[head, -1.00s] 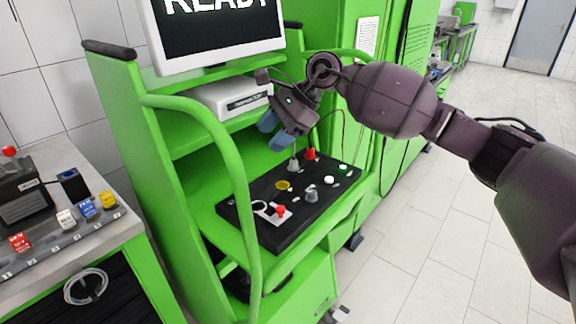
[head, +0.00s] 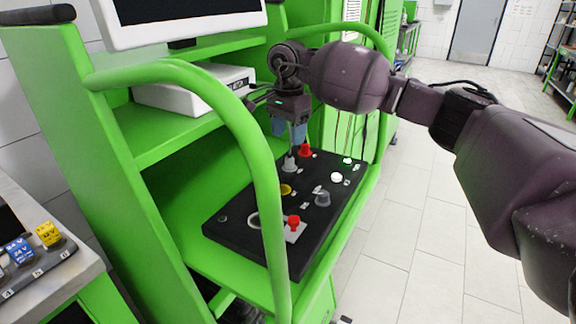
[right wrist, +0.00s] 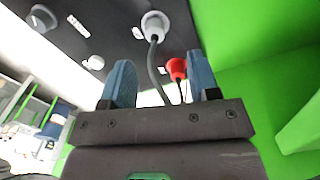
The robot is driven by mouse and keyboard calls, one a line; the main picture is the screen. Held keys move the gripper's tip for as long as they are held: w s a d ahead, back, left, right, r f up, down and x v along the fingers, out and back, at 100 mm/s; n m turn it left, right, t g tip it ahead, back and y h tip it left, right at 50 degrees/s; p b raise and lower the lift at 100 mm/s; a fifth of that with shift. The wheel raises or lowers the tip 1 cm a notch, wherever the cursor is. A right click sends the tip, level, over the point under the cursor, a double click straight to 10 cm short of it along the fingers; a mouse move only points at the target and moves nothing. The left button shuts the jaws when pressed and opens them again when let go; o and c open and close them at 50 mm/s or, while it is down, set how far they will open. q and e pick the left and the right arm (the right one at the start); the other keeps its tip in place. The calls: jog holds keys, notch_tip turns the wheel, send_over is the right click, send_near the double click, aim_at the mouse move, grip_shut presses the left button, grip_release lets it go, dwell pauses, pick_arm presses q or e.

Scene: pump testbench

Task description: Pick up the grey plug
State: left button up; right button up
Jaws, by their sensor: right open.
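The grey plug (head: 290,162) stands upright near the back of the black panel (head: 243,228), with a grey cable. In the right wrist view, the grey plug (right wrist: 155,25) is beyond the fingertips, a little above the middle between them, and its cable runs between the fingers. My right gripper (head: 289,130) points down above the grey plug and is apart from it. Its two blue fingers (right wrist: 160,75) are open with no plug held between them. My left gripper is not in view.
A red plug (head: 305,151) stands close beside the grey plug; another red part (head: 293,222) is at the panel's front. A grey knob (head: 322,198) and a yellow button (head: 286,190) are on the panel. A green rail (head: 262,150) stands left in front. A white box (head: 190,90) is on the shelf.

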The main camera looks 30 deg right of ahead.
aim_at(289, 157)
notch_tip(289, 157, down, 2)
jog(key=shift+f, duration=0.15)
jog(key=shift+s+f, duration=0.15)
jog(key=shift+f, duration=1.2)
jog(key=shift+s+f, duration=0.15)
jog(key=shift+f, duration=1.15)
jog(key=c, duration=0.9)
